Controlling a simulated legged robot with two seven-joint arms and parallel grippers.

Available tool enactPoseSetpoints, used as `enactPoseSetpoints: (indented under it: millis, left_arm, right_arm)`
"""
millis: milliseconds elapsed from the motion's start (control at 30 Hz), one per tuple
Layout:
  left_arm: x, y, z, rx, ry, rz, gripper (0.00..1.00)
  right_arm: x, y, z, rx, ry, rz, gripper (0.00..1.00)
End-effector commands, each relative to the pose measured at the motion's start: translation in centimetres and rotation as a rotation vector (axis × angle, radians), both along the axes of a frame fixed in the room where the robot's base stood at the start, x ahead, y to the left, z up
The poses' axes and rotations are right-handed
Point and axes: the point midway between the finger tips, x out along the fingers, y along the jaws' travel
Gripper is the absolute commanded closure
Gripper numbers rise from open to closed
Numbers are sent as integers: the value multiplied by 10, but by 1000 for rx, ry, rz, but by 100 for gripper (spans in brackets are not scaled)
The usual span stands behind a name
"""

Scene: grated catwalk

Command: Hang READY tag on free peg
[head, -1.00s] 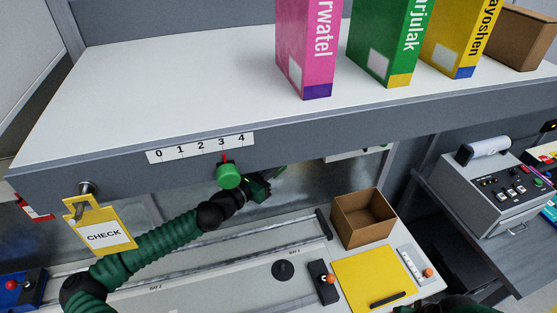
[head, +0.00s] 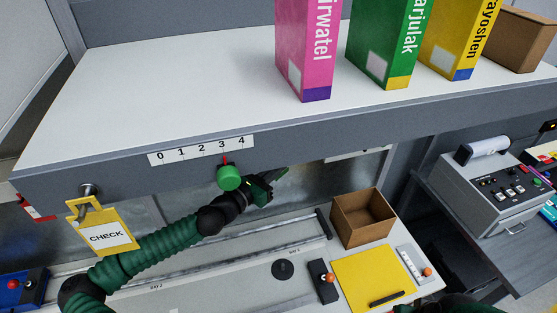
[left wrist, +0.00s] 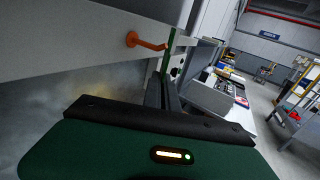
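A yellow tag with a white CHECK label (head: 104,234) hangs from a metal peg (head: 89,190) at the left end of the shelf's front face. No tag reading READY can be made out. My left gripper (head: 271,184) is below the shelf edge, right of the green knob; whether its fingers are apart or hold anything is unclear. A thin green upright strip (left wrist: 168,50) shows by the fingertips.
The shelf (head: 160,100) carries pink, green and yellow binders and a cardboard box. A green knob (head: 229,177) juts out under a 0–4 scale (head: 200,149). Below are an open brown box (head: 362,218), a yellow mat (head: 372,277) and an orange-tipped lever (head: 328,279). A control console stands right.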

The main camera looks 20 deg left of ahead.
Motion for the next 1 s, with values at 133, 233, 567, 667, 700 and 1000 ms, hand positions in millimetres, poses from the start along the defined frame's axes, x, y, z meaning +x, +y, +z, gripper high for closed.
enactPoseSetpoints:
  millis: [133, 233, 567, 667, 700, 1000]
  left_arm:
    - [-2, -1, 0, 0, 0, 0, 100]
    - [-5, -3, 0, 0, 0, -1, 100]
    - [-15, -10, 0, -1, 0, 0, 100]
    - [-18, -12, 0, -1, 0, 0, 100]
    - [-19, -13, 0, -1, 0, 0, 100]
    - [-28, -19, 0, 0, 0, 0, 100]
  right_arm:
    - [0, 0, 0, 0, 0, 0, 100]
    - [0, 0, 0, 0, 0, 0, 100]
    - [0, 0, 0, 0, 0, 0, 100]
    - [0, 0, 0, 0, 0, 0, 100]
    - [0, 0, 0, 0, 0, 0, 100]
    - [0, 0, 0, 0, 0, 0, 100]
